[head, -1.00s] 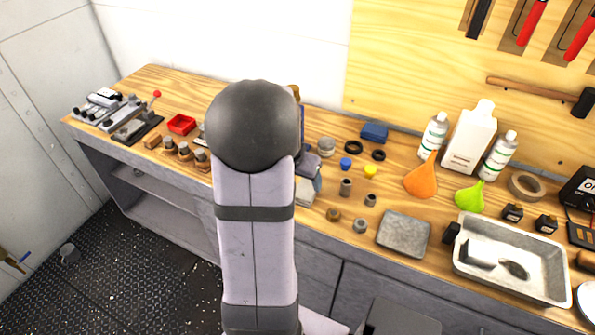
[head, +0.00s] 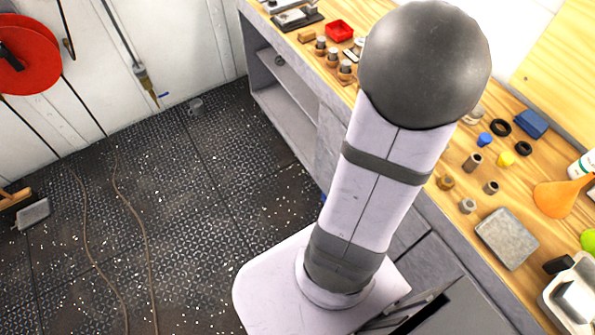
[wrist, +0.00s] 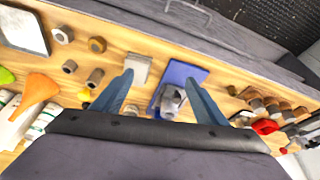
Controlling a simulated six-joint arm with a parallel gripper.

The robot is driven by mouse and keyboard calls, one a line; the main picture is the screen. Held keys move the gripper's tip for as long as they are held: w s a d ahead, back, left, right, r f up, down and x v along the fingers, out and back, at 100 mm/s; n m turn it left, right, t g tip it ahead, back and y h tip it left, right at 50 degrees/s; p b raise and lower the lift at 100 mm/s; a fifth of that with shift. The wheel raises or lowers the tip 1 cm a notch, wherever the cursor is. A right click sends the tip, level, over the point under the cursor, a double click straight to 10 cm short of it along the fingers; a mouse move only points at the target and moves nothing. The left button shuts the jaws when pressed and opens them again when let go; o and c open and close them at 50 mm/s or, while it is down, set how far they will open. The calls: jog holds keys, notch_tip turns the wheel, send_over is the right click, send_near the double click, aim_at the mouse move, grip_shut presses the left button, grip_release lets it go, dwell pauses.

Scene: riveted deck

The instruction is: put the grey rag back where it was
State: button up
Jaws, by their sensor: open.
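I cannot make out a grey rag for certain in either view. A flat grey square (head: 507,238) lies on the bench, right of my arm in the head view. It looks stiff like a slab, and it also shows at the top left of the wrist view (wrist: 24,32). My gripper (wrist: 162,92) shows in the wrist view with its two blue-grey fingers wide apart. It is open, over the bench, with a blue object with a grey fitting (wrist: 172,98) showing between and beyond the fingers. My arm hides the gripper in the head view.
The wooden bench (head: 470,235) holds several small fittings, a red tray (head: 340,31), an orange funnel (head: 556,199) and a metal tray (head: 549,296). Much of the floor is clear.

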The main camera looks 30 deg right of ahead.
jog(key=w+a+f+n+y, duration=0.1)
jog(key=w+a+n, duration=0.3)
jog(key=a, duration=0.6)
jog(key=w+a+f+n+y, duration=0.15)
jog(key=w+a+n, duration=0.25)
jog(key=a, duration=0.6)
jog(key=s+a+f+n, duration=0.1)
jog(key=s+a+n, duration=0.1)
jog(key=a+n, duration=0.2)
jog(key=s+a+f+n+y, duration=0.1)
jog(key=s+a+n, duration=0.1)
jog(key=a, duration=0.9)
jog(key=shift+s+n, duration=0.35)
jog(key=shift+n, duration=0.55)
jog(key=shift+a+y, duration=0.1)
jog(key=shift+y, duration=0.15)
notch_tip(320, 180, down, 7)
jog(key=b, duration=0.7)
